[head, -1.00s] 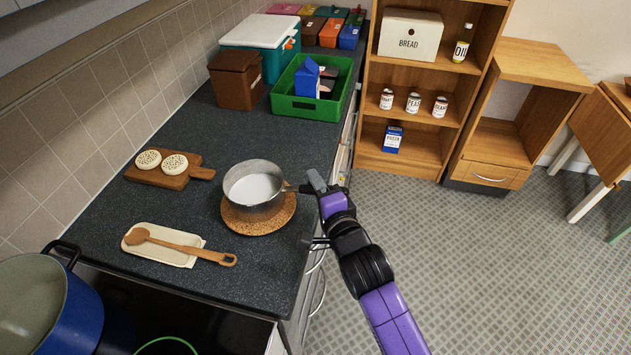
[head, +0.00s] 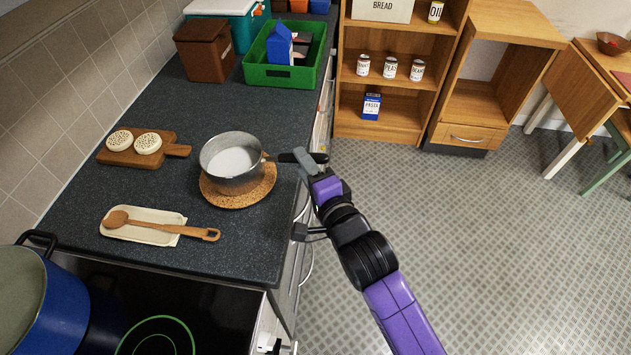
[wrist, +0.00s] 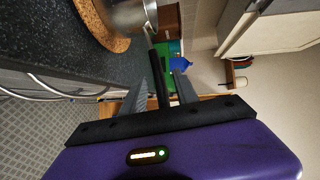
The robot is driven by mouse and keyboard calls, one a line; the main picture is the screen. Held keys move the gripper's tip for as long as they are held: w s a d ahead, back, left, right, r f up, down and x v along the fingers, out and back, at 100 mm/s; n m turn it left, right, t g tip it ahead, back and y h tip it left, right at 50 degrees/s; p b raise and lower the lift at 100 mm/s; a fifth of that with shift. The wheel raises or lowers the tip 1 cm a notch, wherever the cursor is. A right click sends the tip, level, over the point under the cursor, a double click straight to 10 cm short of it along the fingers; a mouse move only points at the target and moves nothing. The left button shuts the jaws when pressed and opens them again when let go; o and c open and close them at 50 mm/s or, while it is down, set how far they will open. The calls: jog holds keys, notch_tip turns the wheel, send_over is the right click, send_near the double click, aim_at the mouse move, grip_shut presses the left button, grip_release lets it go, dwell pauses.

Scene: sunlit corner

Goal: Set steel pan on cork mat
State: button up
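The steel pan (head: 231,163) sits upright on the round cork mat (head: 240,198), a little toward its back left, with cork showing at the front and right. Its dark handle (head: 287,157) points right, past the counter edge. The pan (wrist: 132,14), handle (wrist: 158,75) and mat (wrist: 98,25) also show in the wrist view. My gripper (head: 306,163) is at the handle. In the wrist view my gripper (wrist: 166,85) has its fingers apart, one on each side of the handle, with a gap visible on at least the right side.
A wooden spoon lies on a cream rest (head: 145,224) in front of the mat. A board with crumpets (head: 143,150) is left of the pan. A blue pot (head: 60,300) stands by the hob at front left. A green crate (head: 285,73) is farther back.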

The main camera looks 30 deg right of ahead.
jog(key=s, duration=0.6)
jog(key=shift+s+a+r+b, duration=0.15)
jog(key=shift+r+b, duration=0.25)
jog(key=s+f+n+g, duration=0.1)
jog(key=s+n, duration=1.6)
jog(key=s, duration=1.4)
jog(key=shift+s+d+n+g+y, duration=0.25)
jog(key=shift+s+n+g+y, duration=0.05)
jog(key=shift+s+g, duration=0.1)
jog(key=shift+f, duration=0.15)
